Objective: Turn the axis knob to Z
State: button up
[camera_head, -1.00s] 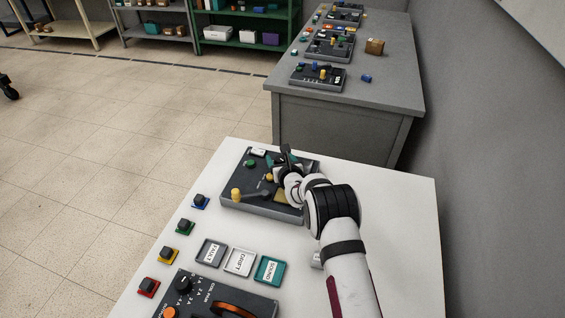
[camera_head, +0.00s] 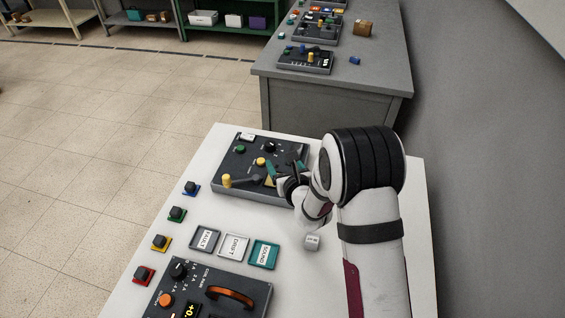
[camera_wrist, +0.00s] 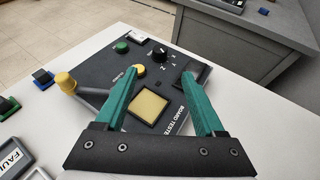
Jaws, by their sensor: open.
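The axis knob (camera_head: 270,147) is a small black round knob at the far right of the dark tester panel (camera_head: 228,163). In the wrist view the knob (camera_wrist: 160,53) stands beyond my fingertips, near the middle, with small white letters beside it. Its pointer setting is too small to read surely. My gripper (camera_wrist: 160,76) has two green fingers spread apart, with nothing between them. In the head view my gripper (camera_head: 285,172) is over the panel's right part, on the near side of the knob and apart from it.
On the panel are a green button (camera_wrist: 121,47), a yellow button (camera_wrist: 139,70), a yellow-tipped lever (camera_wrist: 65,81) and a gold pad (camera_wrist: 149,106). Labelled trays (camera_head: 234,245), colored blocks (camera_head: 177,214) and a coil box with an orange handle (camera_head: 232,294) lie nearer on the white table.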

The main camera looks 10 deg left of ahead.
aim_at(271, 143)
jog(key=w+d+n+g+y, duration=0.5)
jog(key=w+n, duration=0.1)
jog(key=x, duration=1.5)
jog(key=shift+s+a+f, duration=0.1)
jog(key=shift+f, duration=0.25)
jog(key=shift+c, duration=0.3)
